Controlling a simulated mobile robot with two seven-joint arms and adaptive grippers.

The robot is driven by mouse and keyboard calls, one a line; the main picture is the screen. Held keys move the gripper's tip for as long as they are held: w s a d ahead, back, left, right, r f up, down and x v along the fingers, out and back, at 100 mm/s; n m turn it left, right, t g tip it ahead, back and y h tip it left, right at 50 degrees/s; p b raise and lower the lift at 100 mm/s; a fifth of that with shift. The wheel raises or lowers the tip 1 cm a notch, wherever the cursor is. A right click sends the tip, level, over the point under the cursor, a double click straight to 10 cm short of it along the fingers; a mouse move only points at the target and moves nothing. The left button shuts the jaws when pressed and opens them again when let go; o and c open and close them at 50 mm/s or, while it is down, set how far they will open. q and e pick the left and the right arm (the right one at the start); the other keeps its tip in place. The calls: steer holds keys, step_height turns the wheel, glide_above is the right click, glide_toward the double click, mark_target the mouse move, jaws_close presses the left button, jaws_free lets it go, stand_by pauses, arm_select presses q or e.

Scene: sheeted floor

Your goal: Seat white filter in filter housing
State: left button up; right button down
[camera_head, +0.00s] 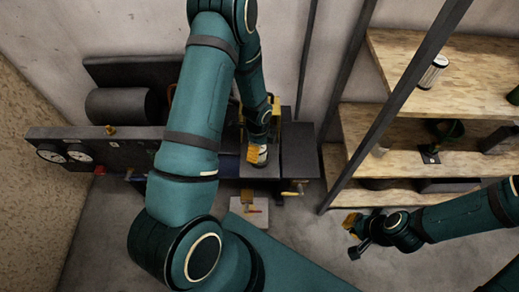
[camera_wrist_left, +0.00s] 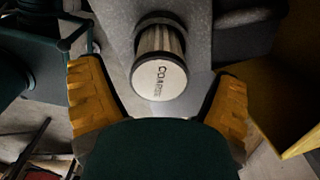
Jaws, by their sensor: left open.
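Another white filter-like cylinder with dark ends (camera_head: 433,72) stands on the upper shelf. My right gripper (camera_head: 353,228) hangs before the shelves; its opening is unclear.
The wooden shelf unit (camera_head: 405,121) stands at right with dark upright posts. A panel with gauges (camera_head: 65,152) and a dark cylinder (camera_head: 120,106) are at left. Floor between bench and shelves is clear.

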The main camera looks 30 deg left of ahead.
arm_select(q)
step_height(320, 180, up, 8)
steer(key=shift+a+r+p, duration=0.1)
steer(key=shift+p, duration=0.7)
steer(key=shift+r, duration=0.35)
steer(key=shift+s+r, duration=0.1)
steer(key=shift+s, duration=0.05)
steer(key=s+d+f+n+h, duration=0.1)
steer(key=s+d+n, duration=0.4)
steer(key=d+n, duration=0.4)
steer(key=s+d+f+n+t+h, duration=0.1)
steer(key=s+d+f+n+h, duration=0.1)
steer(key=s+d+n, duration=0.3)
steer(key=d+n, duration=0.4)
steer(key=shift+f+h, duration=0.25)
steer(key=shift+h, duration=0.05)
steer(key=shift+s+a, duration=0.1)
